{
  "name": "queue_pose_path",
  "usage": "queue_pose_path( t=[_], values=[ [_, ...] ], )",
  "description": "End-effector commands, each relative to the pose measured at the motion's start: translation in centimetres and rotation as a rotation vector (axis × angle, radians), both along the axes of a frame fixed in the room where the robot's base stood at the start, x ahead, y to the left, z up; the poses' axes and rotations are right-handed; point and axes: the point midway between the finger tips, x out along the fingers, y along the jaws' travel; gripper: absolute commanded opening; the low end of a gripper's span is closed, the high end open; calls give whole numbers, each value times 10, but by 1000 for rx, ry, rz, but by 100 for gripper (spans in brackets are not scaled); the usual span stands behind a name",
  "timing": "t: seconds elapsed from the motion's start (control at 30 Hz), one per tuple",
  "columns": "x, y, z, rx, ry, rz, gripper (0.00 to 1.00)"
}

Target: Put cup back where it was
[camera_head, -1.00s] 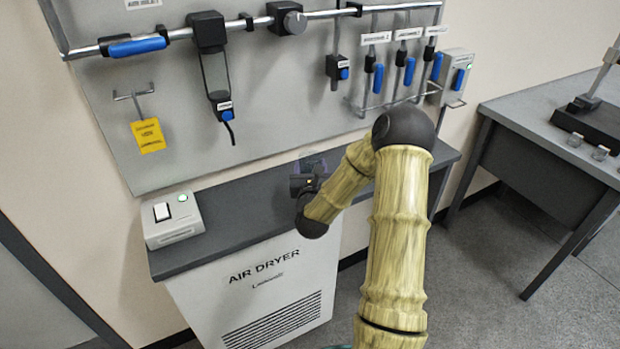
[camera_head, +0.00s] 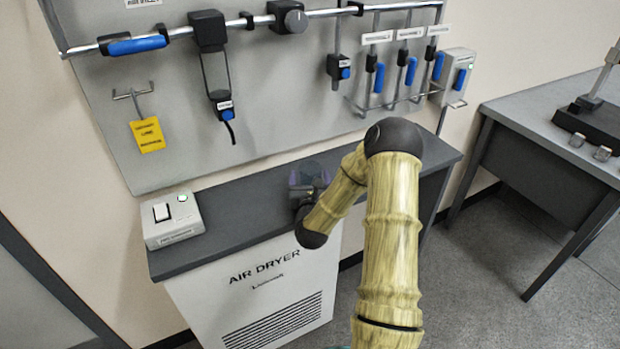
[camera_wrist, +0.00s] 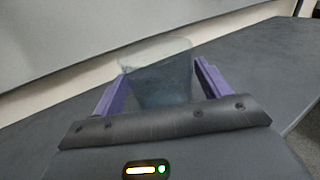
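The cup (camera_wrist: 160,78) is see-through, grey-blue and wider at its rim. It also shows faintly in the head view (camera_head: 309,171), at the dark top of the air dryer bench (camera_head: 240,212). My gripper (camera_wrist: 160,75) has its purple fingers apart, one on each side of the cup. It also shows in the head view (camera_head: 310,178). I cannot tell whether the fingers press on the cup or stand just clear of it. The cup's base is hidden behind the gripper body, so its contact with the bench top is unclear.
A white switch box (camera_head: 172,219) stands at the bench's left end. A grey panel (camera_head: 270,110) with pipes, blue handles and a yellow tag (camera_head: 147,134) rises behind the bench. Another table (camera_head: 550,125) stands at the right. The bench top between switch box and gripper is clear.

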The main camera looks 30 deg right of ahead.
Motion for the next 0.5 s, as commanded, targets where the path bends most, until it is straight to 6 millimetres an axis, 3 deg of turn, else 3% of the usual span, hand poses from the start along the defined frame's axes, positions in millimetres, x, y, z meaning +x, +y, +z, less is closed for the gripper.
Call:
queue_pose_path(
  t=[0.3, 0.5],
  values=[
    [-2, -4, 3, 0, 1, -8, 76],
    [-25, 8, 1, 2, 1, -4, 76]
  ],
)
